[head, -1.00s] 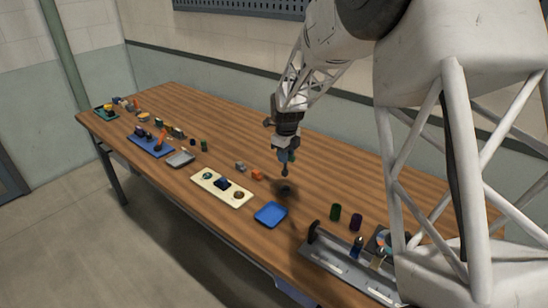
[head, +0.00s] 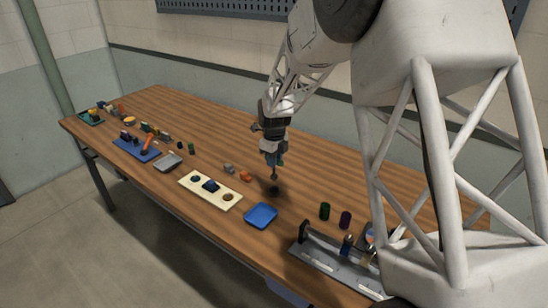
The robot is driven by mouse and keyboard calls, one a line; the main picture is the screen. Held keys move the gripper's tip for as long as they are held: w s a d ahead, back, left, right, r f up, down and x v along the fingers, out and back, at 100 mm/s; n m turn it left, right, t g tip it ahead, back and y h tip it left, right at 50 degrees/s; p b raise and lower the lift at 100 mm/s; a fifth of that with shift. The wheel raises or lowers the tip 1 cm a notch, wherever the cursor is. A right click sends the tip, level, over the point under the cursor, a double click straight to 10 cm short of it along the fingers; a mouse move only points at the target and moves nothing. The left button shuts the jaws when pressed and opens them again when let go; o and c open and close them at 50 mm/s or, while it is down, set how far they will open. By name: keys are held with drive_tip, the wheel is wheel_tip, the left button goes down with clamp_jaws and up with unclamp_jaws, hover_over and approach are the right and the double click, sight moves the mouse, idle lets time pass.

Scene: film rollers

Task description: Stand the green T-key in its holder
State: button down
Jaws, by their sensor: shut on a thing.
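My gripper (head: 273,158) is shut on the green T-key (head: 281,161), of which only a small teal-green part shows beside the fingers. A thin dark shaft (head: 274,177) points straight down below the fingers. Under it on the table is a small dark round piece (head: 274,190), which looks like the holder. The lower end of the shaft is just above or at this piece; I cannot tell whether they touch. The fingers hide most of the key.
A blue tray (head: 261,215) and a cream board (head: 210,190) with round pieces lie at left. The table behind my gripper is clear.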

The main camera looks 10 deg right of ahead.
sight(274, 175)
drive_tip(key=shift+f, duration=3.45)
drive_tip(key=shift+f, duration=0.15)
drive_tip(key=c, duration=0.5)
unclamp_jaws()
drive_tip(key=shift+r, duration=0.2)
drive_tip(key=shift+r, duration=3.25)
drive_tip(key=shift+r, duration=0.1)
